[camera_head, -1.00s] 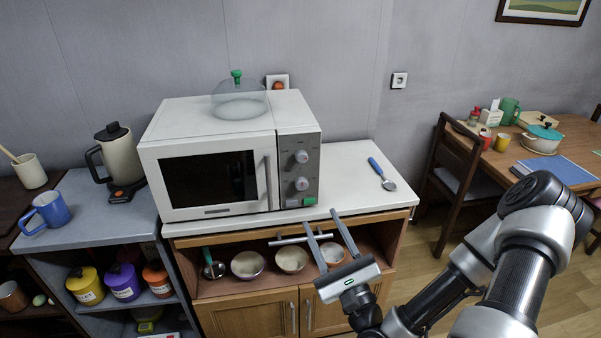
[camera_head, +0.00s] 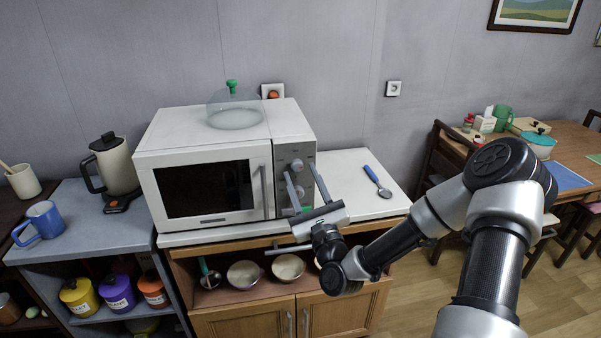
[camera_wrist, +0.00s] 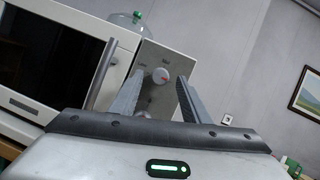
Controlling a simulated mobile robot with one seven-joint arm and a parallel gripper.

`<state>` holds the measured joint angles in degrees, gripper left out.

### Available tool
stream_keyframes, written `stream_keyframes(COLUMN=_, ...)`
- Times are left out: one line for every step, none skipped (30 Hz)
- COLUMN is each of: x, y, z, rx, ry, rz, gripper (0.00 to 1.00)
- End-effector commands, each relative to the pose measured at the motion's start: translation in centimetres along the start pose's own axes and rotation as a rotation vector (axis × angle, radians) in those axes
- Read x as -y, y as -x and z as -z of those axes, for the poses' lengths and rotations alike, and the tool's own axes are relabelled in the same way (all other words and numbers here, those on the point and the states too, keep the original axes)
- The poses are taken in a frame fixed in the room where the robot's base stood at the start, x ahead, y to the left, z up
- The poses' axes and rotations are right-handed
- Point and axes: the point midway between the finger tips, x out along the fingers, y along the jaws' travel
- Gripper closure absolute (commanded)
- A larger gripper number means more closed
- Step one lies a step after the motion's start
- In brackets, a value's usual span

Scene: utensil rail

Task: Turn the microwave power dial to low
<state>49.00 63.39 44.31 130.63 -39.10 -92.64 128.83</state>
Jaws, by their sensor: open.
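The white microwave (camera_head: 150,150) stands on the white counter, with its door closed. Its grey control panel (camera_head: 285,155) carries an upper dial (camera_head: 297,165) and a lower dial that is mostly hidden behind my gripper. In the wrist view the upper dial (camera_wrist: 161,75) shows between the fingers, with small labels too blurred to read. The lower dial (camera_wrist: 143,114) is partly visible near the base of the fingers. My gripper (camera_head: 301,177) is open and empty in front of the panel, its fingers pointing up towards it. I cannot tell whether it touches either dial.
A glass dome with a green knob (camera_head: 232,110) sits on the microwave. A blue-handled spoon (camera_head: 377,181) lies on the counter to the right. Bowls (camera_head: 245,273) stand on the shelf below. A kettle (camera_head: 113,168) is at the left.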

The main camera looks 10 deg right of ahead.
Motion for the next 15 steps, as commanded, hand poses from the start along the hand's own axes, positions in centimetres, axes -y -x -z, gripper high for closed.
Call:
stream_keyframes(x=0.0, y=-0.6, z=-0.1, rx=0.002, ry=0.001, rz=0.001, gripper=0.57)
stream_keyframes(x=0.0, y=-0.9, z=-0.1, rx=0.002, ry=0.001, rz=0.001, gripper=0.57)
stream_keyframes(x=0.0, y=-1.2, z=-0.1, rx=0.001, ry=0.000, rz=0.000, gripper=0.57)
stream_keyframes(x=0.0, y=-1.3, z=-0.1, rx=0.001, ry=-0.001, rz=-0.001, gripper=0.57)
stream_keyframes(x=-0.1, y=-1.4, z=0.0, rx=0.001, ry=-0.001, rz=-0.001, gripper=0.57)
stream_keyframes(x=0.0, y=-1.6, z=0.0, rx=0.000, ry=-0.001, rz=0.000, gripper=0.57)
stream_keyframes(x=0.0, y=-1.6, z=0.0, rx=0.000, ry=-0.001, rz=0.000, gripper=0.57)
stream_keyframes(x=0.0, y=-1.7, z=0.0, rx=0.000, ry=-0.001, rz=0.000, gripper=0.57)
stream_keyframes(x=0.0, y=-1.7, z=0.0, rx=0.000, ry=-0.001, rz=0.000, gripper=0.57)
stream_keyframes(x=0.0, y=-1.7, z=0.0, rx=0.000, ry=-0.001, rz=0.000, gripper=0.57)
stream_keyframes(x=0.0, y=-1.7, z=0.0, rx=0.000, ry=-0.001, rz=0.001, gripper=0.57)
stream_keyframes(x=0.0, y=-1.7, z=0.0, rx=0.000, ry=-0.001, rz=0.000, gripper=0.57)
stream_keyframes(x=0.0, y=-1.7, z=0.0, rx=0.000, ry=-0.001, rz=0.000, gripper=0.57)
stream_keyframes(x=0.0, y=-1.7, z=0.0, rx=0.000, ry=-0.001, rz=0.000, gripper=0.57)
stream_keyframes(x=0.0, y=-1.7, z=0.0, rx=0.000, ry=-0.001, rz=0.000, gripper=0.62)
